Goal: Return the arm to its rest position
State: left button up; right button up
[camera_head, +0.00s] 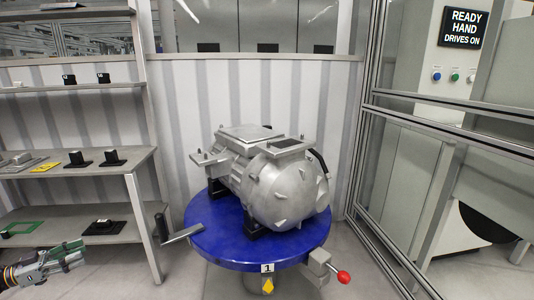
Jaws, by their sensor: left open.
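My left gripper (70,258) is at the lower left corner of the head view, with its arm coming in from the left edge. It is open, and I see nothing between its fingers. It is in front of the lower part of the shelf rack, left of the blue round table, and apart from the drive unit. The grey metal drive unit (278,190) sits on the blue round table (205,222). My right gripper is not in view.
A shelf rack (135,200) with several small black parts stands at the left. A lever with a red knob (343,277) sticks out at the table's front right. A metal-framed fence (385,235) is at the right. Floor shows between rack and table.

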pick_arm(q)
jog(key=w+d+f+n+t+y, duration=0.15)
jog(key=w+d+f, duration=0.25)
jog(key=d+f, duration=0.4)
jog(key=w+d+f+n+t+y, duration=0.15)
jog(key=w+d+f, duration=0.35)
jog(key=d, duration=0.5)
jog(key=s+d+f+n+y, duration=0.1)
jog(key=d+f+y, duration=0.25)
jog(key=d, duration=0.55)
jog(key=s+d+f+n+y, duration=0.15)
jog(key=d+f, duration=0.25)
jog(key=d, duration=0.5)
jog(key=s+d+n+g+y, duration=0.2)
jog(key=s+d+g+y, duration=0.2)
jog(key=s+d, duration=0.45)
jog(key=s+a+r+g, duration=0.1)
jog(key=s+r+g, duration=0.1)
jog(key=s, duration=0.8)
jog(key=s+a+r+g+y+p, duration=0.1)
jog(key=s+r+g, duration=0.2)
jog(key=s, duration=0.8)
jog(key=shift+s+r+g+y, duration=0.25)
jog(key=shift+g+y, duration=0.05)
jog(key=shift+g, duration=0.8)
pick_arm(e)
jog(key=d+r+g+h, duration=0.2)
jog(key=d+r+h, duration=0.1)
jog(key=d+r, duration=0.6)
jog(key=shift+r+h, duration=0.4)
